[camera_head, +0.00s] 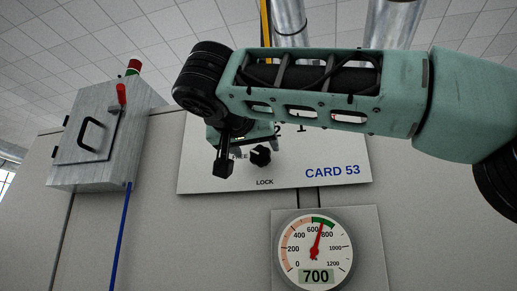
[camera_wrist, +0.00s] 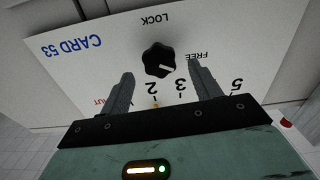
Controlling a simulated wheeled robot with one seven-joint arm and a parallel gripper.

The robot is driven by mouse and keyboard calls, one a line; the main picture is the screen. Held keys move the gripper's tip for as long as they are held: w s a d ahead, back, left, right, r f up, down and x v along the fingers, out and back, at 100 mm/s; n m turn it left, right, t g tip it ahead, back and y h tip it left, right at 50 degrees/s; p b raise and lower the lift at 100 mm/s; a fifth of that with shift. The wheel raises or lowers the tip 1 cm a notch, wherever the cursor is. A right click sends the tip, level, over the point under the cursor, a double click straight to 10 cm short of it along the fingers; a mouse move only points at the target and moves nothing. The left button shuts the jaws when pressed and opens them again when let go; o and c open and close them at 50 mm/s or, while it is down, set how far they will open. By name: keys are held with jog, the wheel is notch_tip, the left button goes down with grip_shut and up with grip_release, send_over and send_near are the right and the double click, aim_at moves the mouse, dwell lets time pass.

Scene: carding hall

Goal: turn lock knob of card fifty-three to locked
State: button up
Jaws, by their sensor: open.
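The lock knob (camera_head: 261,156) of card fifty-three is black and lobed, on a white panel (camera_head: 215,178) marked CARD 53. LOCK is printed below it and FREE to its left. In the wrist view the panel appears upside down; the knob (camera_wrist: 158,60) has a pale pointer mark towards the FREE side, not towards LOCK. My gripper (camera_head: 229,163) is in front of the panel, just left of the knob in the head view. In the wrist view my gripper (camera_wrist: 160,68) is open, its fingers either side of the knob's image. I cannot tell the remaining gap; no contact shows.
A numbered scale (camera_wrist: 180,90) is near the knob, partly hidden by my gripper. A round gauge (camera_head: 315,250) reading 700 is below the panel. A grey metal box (camera_head: 100,135) with a black handle and red lever stands to the left, with a blue pipe (camera_head: 121,235) below.

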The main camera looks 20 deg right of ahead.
aim_at(259, 152)
jog(key=shift+p+x, duration=0.35)
jog(key=shift+x, duration=1.45)
jog(key=c, duration=1)
jog(key=shift+o, duration=0.2)
